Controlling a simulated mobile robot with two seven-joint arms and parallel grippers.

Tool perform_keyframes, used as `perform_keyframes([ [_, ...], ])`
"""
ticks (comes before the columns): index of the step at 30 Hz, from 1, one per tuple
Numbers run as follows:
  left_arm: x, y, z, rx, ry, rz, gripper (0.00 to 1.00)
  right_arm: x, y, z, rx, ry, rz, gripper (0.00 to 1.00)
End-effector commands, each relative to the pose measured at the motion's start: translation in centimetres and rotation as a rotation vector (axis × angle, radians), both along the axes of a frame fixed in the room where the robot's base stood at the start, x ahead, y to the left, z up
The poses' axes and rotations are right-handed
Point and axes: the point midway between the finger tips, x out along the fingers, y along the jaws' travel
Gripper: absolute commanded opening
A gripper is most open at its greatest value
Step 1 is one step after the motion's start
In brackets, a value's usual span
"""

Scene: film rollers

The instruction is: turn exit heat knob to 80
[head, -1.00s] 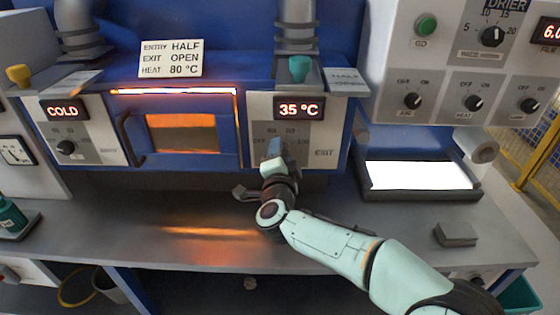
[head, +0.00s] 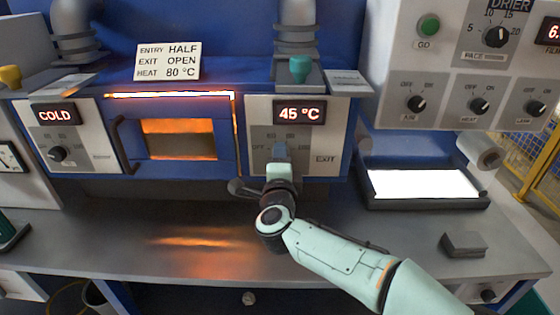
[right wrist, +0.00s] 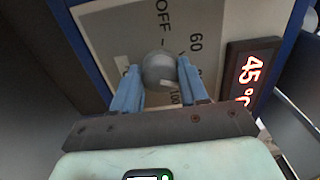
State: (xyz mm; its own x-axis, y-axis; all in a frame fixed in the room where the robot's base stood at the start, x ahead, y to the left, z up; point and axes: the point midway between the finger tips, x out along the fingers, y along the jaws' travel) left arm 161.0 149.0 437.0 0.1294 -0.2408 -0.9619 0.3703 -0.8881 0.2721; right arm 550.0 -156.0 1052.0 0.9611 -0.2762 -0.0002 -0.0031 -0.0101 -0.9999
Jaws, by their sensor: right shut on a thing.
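The exit panel (head: 322,140) is the grey plate right of the glowing oven window. Its display (head: 299,112) reads 45 °C, and it also shows in the right wrist view (right wrist: 250,78). My right gripper (head: 279,152) is at this panel's dial and hides the knob in the head view. In the right wrist view the round grey exit heat knob (right wrist: 159,68) sits between the blue fingers of my right gripper (right wrist: 158,80), which are shut on it. OFF, 60 and 100 marks show around it; the knob's pointer is not clear. My left gripper is out of view.
A sign (head: 168,61) reads entry half, exit open, heat 80 °C. The entry display (head: 56,114) reads COLD above its own knob (head: 57,154). A teal knob (head: 299,69) stands above the exit panel. The bench (head: 200,235) below is mostly clear.

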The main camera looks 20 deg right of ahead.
Motion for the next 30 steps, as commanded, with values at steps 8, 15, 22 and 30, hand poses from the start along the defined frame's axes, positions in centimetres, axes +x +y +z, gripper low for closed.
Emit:
perform_keyframes([
  [8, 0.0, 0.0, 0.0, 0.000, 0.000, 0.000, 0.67, 0.0, -0.1, 0.1, -0.001, -0.002, -0.001, 0.60],
  [15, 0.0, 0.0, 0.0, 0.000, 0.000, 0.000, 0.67, 0.0, 0.0, 0.1, -0.001, -0.001, -0.001, 0.69],
  [22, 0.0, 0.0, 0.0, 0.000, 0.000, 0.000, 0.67, -1.0, 0.3, 0.1, -0.001, -0.001, 0.001, 0.69],
  [30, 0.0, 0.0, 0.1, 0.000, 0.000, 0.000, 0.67, -6.4, 1.9, 0.2, -0.002, -0.002, 0.003, 0.69],
])
